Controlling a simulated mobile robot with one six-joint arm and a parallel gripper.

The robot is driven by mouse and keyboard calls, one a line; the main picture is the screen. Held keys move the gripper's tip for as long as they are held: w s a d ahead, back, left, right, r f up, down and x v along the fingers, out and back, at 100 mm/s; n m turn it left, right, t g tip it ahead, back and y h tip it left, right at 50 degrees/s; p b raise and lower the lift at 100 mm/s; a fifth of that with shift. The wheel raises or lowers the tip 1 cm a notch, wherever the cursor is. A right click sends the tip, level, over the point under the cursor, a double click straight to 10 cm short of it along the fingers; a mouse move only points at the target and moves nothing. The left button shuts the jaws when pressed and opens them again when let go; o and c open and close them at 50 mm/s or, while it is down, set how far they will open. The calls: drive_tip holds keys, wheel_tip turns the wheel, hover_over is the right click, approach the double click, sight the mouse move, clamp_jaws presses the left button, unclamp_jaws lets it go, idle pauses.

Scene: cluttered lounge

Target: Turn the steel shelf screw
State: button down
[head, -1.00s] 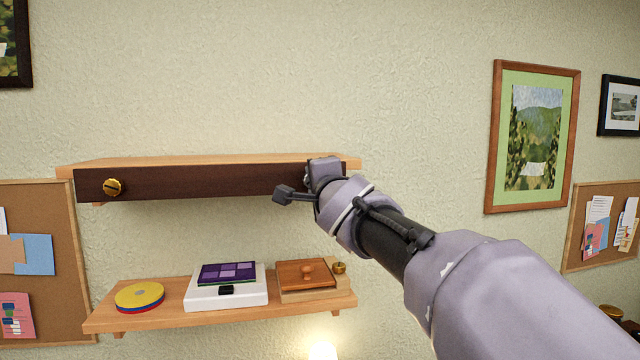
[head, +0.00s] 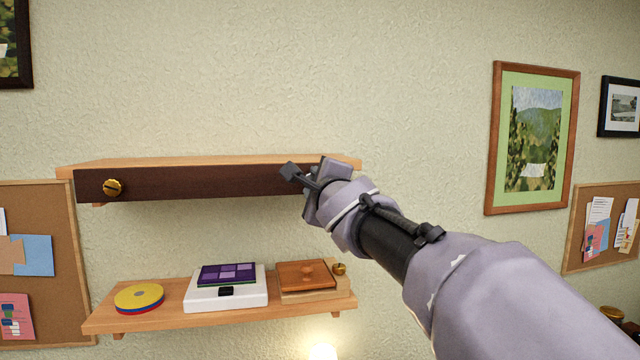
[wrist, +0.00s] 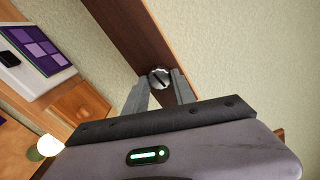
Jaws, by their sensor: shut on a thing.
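The steel shelf screw (wrist: 159,78) is a round silver head with a dark diagonal slot, set in the dark brown shelf front (wrist: 125,38). In the wrist view my gripper (wrist: 160,84) has one finger on each side of the screw head and is shut on it. In the head view my wrist and hand cover the right end of the dark front board (head: 190,184), so the steel screw is hidden there. A brass slotted screw (head: 112,187) sits at the board's left end.
A lower wooden shelf (head: 170,318) holds yellow-topped discs (head: 139,296), a white box with a purple panel (head: 227,275) and a wooden box (head: 306,275). A framed picture (head: 535,140) hangs right of my arm. The wall above the upper shelf is bare.

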drive_tip(key=c, duration=1)
unclamp_jaws()
drive_tip(key=shift+c, duration=0.2)
drive_tip(key=v, duration=1.7)
drive_tip(key=shift+s+b, duration=0.2)
drive_tip(key=shift+b, duration=0.1)
drive_tip(key=shift+r, duration=0.1)
